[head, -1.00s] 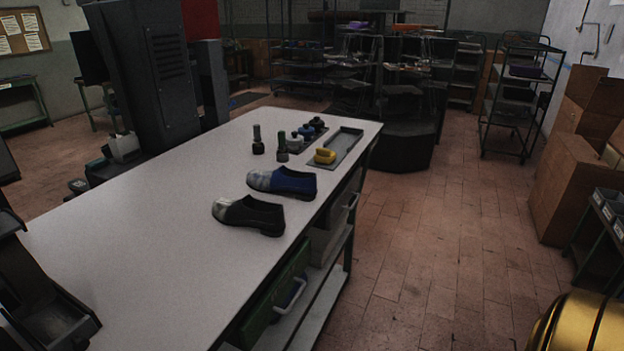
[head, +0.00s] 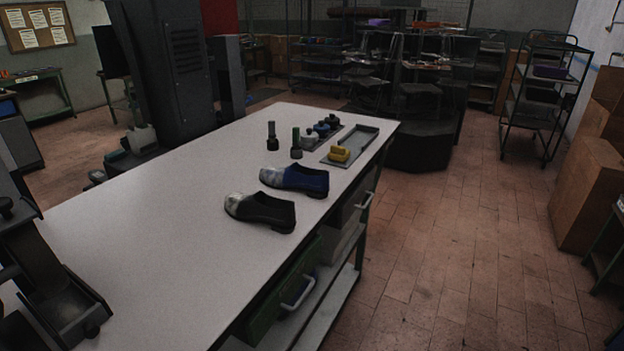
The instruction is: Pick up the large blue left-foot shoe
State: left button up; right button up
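A blue shoe (head: 303,180) with a pale grey toe lies on the white workbench (head: 165,222), toe to the left. A black shoe (head: 265,210) with a pale toe lies just in front of it, also toe left. Both rest upright on their soles, close together near the bench's right edge. Which foot each shoe fits is too small to tell. Neither of my grippers shows in the head view, and nothing is touching the shoes.
Behind the shoes stand two upright tools (head: 272,138), several small knobbed pieces, and a grey tray (head: 352,146) with a yellow block (head: 340,154). A dark machine (head: 62,305) occupies the near left. Drawers (head: 280,300) sit under the bench. The floor (head: 460,260) to the right is clear.

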aim_at(296, 177)
jog(key=l+u, duration=0.1)
jog(key=u, duration=0.4)
jog(key=i+l+u, duration=0.4)
jog(key=l, duration=0.25)
jog(key=l+u, duration=0.2)
jog(key=l, duration=0.15)
jog(key=i+l+u, duration=0.15)
jog(key=l, duration=0.2)
